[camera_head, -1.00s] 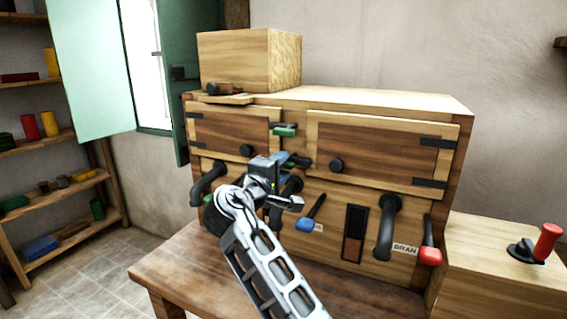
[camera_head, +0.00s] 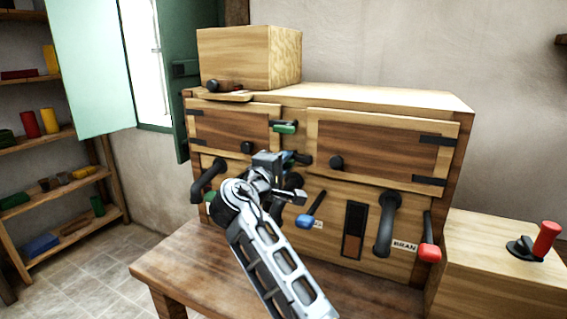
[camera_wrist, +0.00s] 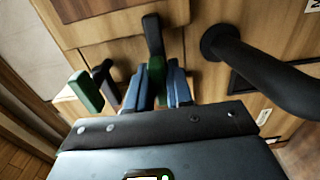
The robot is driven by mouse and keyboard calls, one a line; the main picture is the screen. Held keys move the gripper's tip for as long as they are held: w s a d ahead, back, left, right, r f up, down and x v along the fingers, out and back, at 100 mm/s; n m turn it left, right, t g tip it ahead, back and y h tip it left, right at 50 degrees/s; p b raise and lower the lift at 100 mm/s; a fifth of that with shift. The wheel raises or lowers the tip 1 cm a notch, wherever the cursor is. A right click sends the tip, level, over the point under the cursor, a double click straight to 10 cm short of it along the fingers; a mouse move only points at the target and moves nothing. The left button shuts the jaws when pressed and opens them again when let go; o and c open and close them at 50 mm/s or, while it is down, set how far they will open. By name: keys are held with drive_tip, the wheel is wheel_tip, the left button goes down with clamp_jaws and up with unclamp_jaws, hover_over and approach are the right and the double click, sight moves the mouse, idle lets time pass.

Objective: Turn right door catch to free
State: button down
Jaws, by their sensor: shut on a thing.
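The wooden cabinet has a right door (camera_head: 378,150) with a round black knob and a left door (camera_head: 228,136). Between the doors are two dark catches. The upper catch (camera_head: 285,127) has a green grip and lies about level. The lower catch (camera_head: 300,158), beside the right door, is partly hidden by my gripper (camera_head: 285,162). In the wrist view, my gripper's blue fingers (camera_wrist: 157,88) are shut on the green grip of a dark catch (camera_wrist: 153,36). This looks like the lower catch, the right door's; its exact angle is hard to tell.
Black curved handles (camera_head: 385,228) stick out below the doors, one close to my gripper in the wrist view (camera_wrist: 272,80). A blue-tipped lever (camera_head: 310,212) and a red-tipped lever (camera_head: 429,240) stand on the lower front. A wooden box (camera_head: 245,60) sits on top.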

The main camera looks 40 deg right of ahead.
drive_tip(key=shift+f+m+b, duration=0.15)
drive_tip(key=shift+m+b, duration=0.15)
drive_tip(key=shift+b, duration=0.2)
drive_tip(key=m+b, duration=0.1)
drive_tip(key=b, duration=0.1)
drive_tip(key=shift+f+m+b, duration=0.2)
drive_tip(key=shift+m+b, duration=0.1)
drive_tip(key=shift+m, duration=0.1)
drive_tip(key=m+b, duration=0.3)
drive_tip(key=b, duration=0.1)
drive_tip(key=shift+m, duration=0.3)
drive_tip(key=m+b, duration=0.5)
drive_tip(key=b, duration=0.1)
drive_tip(key=shift+r+m+b, duration=0.15)
drive_tip(key=shift+m+b, duration=1.25)
drive_tip(key=shift+b, duration=0.2)
drive_tip(key=shift+r, duration=0.1)
drive_tip(key=c, duration=1.1)
unclamp_jaws()
